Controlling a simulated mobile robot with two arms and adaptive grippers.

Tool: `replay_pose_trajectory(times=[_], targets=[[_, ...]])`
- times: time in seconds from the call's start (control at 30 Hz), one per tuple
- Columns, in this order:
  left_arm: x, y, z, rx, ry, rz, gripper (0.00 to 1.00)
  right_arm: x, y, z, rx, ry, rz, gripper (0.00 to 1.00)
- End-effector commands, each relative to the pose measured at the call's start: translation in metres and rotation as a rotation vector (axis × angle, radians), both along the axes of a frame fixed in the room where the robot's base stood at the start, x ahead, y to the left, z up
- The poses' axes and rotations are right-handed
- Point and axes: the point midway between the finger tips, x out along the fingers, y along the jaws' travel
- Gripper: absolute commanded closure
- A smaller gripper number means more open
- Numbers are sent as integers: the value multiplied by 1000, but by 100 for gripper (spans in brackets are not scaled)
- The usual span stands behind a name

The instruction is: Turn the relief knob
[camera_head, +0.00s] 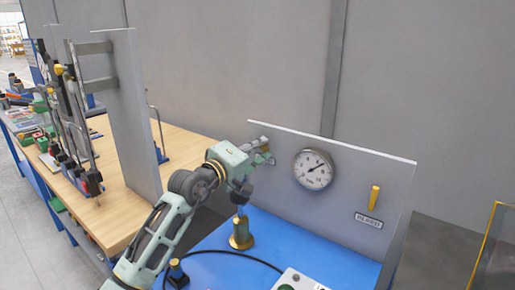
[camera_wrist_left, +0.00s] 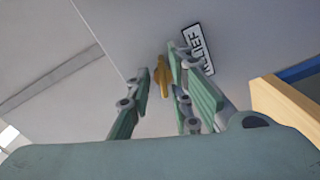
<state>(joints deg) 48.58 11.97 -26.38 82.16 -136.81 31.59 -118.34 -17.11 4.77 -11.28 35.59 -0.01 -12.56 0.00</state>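The relief knob (camera_wrist_left: 162,78) is a small yellow handle on the grey panel (camera_head: 335,205), beside a label plate (camera_wrist_left: 197,48) that looks to read RELIEF. My left gripper (camera_head: 264,152) is at the panel's upper left part, left of the gauge, and hides the relief knob in the head view. In the left wrist view my left gripper (camera_wrist_left: 160,92) is open, its fingers apart with the knob showing in the gap between them. I cannot tell whether a finger touches it. My right gripper is not in view.
A round gauge (camera_head: 313,169) and a yellow lever (camera_head: 374,197) above a label that looks to read BLEED are on the panel. A brass-coloured fitting (camera_head: 241,234) and a black hose (camera_head: 235,253) are on the blue surface (camera_head: 325,262). A wooden bench (camera_head: 190,150) stands left.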

Motion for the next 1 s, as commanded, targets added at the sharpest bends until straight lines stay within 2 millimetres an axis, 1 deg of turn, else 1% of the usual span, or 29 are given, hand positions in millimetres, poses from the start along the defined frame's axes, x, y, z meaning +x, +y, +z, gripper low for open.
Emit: replay_pose_trajectory(times=[0.03,0.17,0.2,0.47,0.63,0.77,1.0], targets=[[0,0,0,0,0,0,88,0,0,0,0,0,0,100],[0,0,0,0,0,0,99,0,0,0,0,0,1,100],[0,0,0,0,0,0,100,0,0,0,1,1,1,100],[0,0,0,-3,3,0,100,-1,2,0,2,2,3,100],[0,1,-1,-34,24,0,100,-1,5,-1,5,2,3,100],[0,1,0,-89,60,1,100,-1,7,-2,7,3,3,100],[1,2,0,-236,158,1,100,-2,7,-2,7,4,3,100]])
